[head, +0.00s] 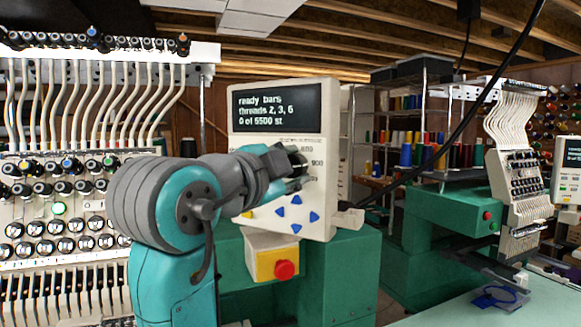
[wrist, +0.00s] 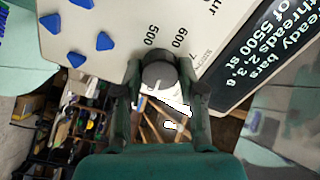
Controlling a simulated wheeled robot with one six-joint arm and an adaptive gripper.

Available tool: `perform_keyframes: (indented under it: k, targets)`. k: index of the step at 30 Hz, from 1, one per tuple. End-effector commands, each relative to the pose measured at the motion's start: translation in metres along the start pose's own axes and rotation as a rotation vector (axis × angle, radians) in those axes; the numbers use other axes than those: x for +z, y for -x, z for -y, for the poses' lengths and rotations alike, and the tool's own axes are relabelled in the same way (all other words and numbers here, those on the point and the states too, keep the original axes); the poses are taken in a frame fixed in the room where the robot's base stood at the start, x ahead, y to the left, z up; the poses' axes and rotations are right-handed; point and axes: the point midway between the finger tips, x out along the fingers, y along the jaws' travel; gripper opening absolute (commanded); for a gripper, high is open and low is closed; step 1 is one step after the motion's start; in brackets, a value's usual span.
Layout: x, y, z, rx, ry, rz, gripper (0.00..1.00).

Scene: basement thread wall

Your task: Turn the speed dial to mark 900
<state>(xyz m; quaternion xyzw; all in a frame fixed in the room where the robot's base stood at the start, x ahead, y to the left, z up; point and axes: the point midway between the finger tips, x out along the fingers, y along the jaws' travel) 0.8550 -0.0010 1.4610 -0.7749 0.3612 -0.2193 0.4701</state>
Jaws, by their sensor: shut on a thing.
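The speed dial (wrist: 158,72) is a round grey knob on the cream control panel (wrist: 95,18); it shows in the wrist view, between the two fingers of my gripper (wrist: 162,84). My gripper is shut on the dial from both sides. Marks 500 and 600 are readable beside it there, and part of a 7. In the head view my gripper (head: 288,163) is at the panel (head: 326,200) and hides the dial. Mark 900 (head: 318,163) shows just right of the gripper. I cannot tell which mark the dial points to.
The panel screen (head: 275,107) reads "ready bars, threads 2, 3, 6, 0 of 5500 st". Blue arrow buttons (head: 296,200) sit below the gripper. A red stop button (head: 285,270) is on a yellow box underneath. The embroidery head (head: 65,200) with thread tubes stands close on the left.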

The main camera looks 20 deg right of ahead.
Motion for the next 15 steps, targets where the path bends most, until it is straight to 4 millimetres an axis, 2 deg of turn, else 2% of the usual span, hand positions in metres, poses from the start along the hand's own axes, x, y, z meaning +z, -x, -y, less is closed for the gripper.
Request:
perform_keyframes:
  k: [13, 14, 15]
  targets:
    - [0.0005, 0.0, -0.0008, 0.002, -0.01, 0.001, 0.05]
    - [0.0005, 0.0, -0.0008, 0.002, -0.01, 0.001, 0.42]
    - [0.0006, 0.0, -0.0008, 0.002, -0.01, 0.001, 0.52]
